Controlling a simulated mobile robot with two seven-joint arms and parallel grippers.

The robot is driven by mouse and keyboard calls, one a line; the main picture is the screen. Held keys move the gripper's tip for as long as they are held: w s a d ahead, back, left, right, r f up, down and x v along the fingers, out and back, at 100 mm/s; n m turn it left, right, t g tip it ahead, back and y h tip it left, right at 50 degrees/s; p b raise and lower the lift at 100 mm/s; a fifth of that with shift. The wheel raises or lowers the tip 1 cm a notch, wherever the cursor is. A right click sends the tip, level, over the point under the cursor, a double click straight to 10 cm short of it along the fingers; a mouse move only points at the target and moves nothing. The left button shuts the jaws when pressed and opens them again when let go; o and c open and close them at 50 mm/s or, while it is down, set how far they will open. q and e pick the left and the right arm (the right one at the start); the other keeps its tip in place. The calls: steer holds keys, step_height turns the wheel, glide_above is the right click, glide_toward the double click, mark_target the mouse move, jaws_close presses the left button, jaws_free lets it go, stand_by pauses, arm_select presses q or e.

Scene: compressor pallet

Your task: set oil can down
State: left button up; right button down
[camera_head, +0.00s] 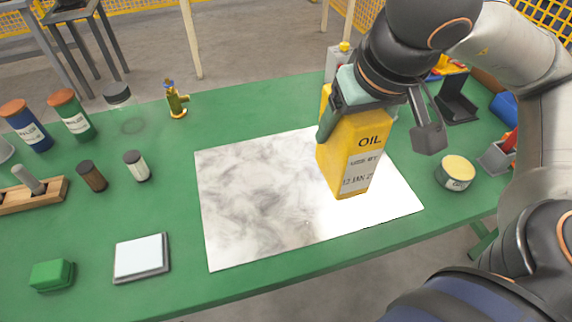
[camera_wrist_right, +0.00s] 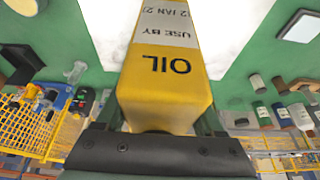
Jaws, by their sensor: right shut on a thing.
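My right gripper (camera_head: 362,108) is shut on the upper part of the can. In the right wrist view the can (camera_wrist_right: 165,85) fills the middle, between the fingers, with the mat behind it. The top of the can is hidden by the gripper. My left gripper is not in view.
The green table (camera_head: 205,120) holds bottles at the left, a brass fitting (camera_head: 176,100), a white pad (camera_head: 141,257) and a green box (camera_head: 51,274). A round tin (camera_head: 455,173) stands right of the mat. A grey can (camera_head: 337,60) stands behind. The mat's left part is clear.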

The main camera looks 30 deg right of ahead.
steer(key=w+a+f, duration=0.3)
steer(key=w+f, duration=0.3)
steer(key=w+a+f, duration=0.2)
steer(key=w+f, duration=0.4)
steer(key=shift+w+a+f, duration=0.2)
steer(key=shift+a+f, duration=0.1)
steer(key=shift+a, duration=0.1)
steer(key=shift+f, duration=0.15)
jaws_free()
